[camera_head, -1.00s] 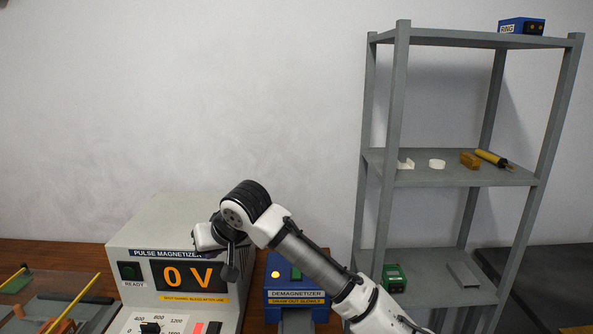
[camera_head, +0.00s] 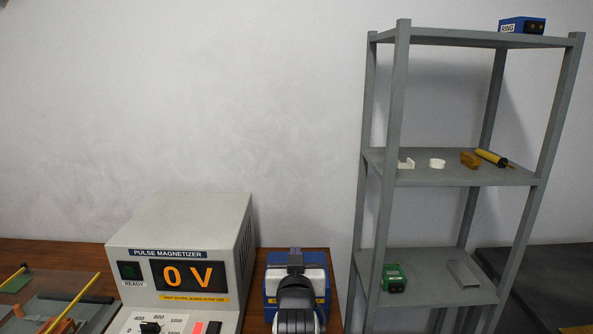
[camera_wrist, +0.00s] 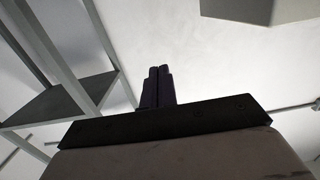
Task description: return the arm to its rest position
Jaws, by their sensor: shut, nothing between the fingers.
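My gripper (camera_wrist: 158,86) shows in the wrist view as two dark fingers lying side by side, shut with nothing between them. Behind them the wrist view shows a pale wall, so the fingers touch nothing that I can see. In the head view my arm (camera_head: 294,300) is folded low at the bottom centre, in front of the blue demagnetizer (camera_head: 271,287) and hiding most of it.
The pulse magnetizer (camera_head: 150,240) stands left of my arm and reads 0 V. A grey shelf rack (camera_head: 398,110) stands to the right, holding small parts, a green device (camera_head: 394,278) and a blue box (camera_head: 521,26). The space above my arm is clear.

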